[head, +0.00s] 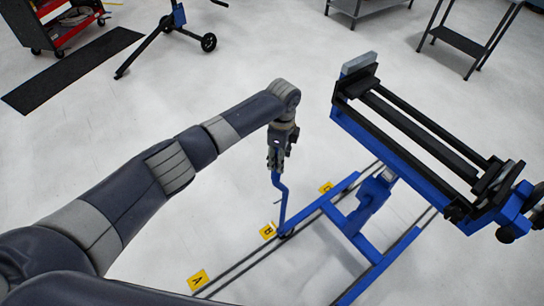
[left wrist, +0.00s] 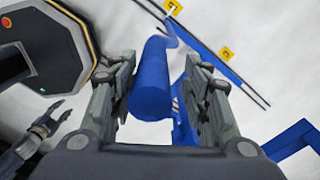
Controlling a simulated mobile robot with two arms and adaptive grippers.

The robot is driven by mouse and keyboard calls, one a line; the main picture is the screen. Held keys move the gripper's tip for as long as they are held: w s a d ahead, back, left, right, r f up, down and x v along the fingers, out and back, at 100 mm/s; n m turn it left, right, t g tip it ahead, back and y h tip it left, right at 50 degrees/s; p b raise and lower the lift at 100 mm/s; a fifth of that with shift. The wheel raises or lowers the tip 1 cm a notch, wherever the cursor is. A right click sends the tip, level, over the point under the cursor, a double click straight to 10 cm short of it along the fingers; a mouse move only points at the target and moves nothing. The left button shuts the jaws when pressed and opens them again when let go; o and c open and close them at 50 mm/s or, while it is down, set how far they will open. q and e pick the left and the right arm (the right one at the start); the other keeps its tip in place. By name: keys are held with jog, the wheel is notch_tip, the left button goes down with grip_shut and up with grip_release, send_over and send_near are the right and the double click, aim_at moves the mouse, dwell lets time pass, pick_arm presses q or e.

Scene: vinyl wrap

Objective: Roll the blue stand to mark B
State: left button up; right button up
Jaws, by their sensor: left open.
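The blue stand (head: 360,217) stands upright on floor rails at the right of the head view, with a long black-railed top. Its blue handle (head: 281,199) rises at its left end; it also shows in the left wrist view (left wrist: 153,82). My left gripper (head: 276,158) is open at the handle's top. In the left wrist view its fingers (left wrist: 158,95) are on both sides of the handle, with gaps visible. Yellow mark B (head: 268,231) lies beside the stand's left foot. My right gripper (left wrist: 58,120) shows at the left wrist view's lower left, fingers apart.
Yellow mark A (head: 198,280) lies nearer along the rails (head: 240,270). A red cart (head: 70,22), a black mat (head: 72,70) and a dark table (head: 459,41) stand far back. The floor left of the rails is clear.

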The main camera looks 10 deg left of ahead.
pick_arm(q)
jog(key=shift+s+r, duration=0.1)
jog(key=shift+s, duration=0.3)
jog(key=r, duration=1.2)
jog(key=shift+d+r, duration=0.15)
jog(key=shift+d, duration=0.1)
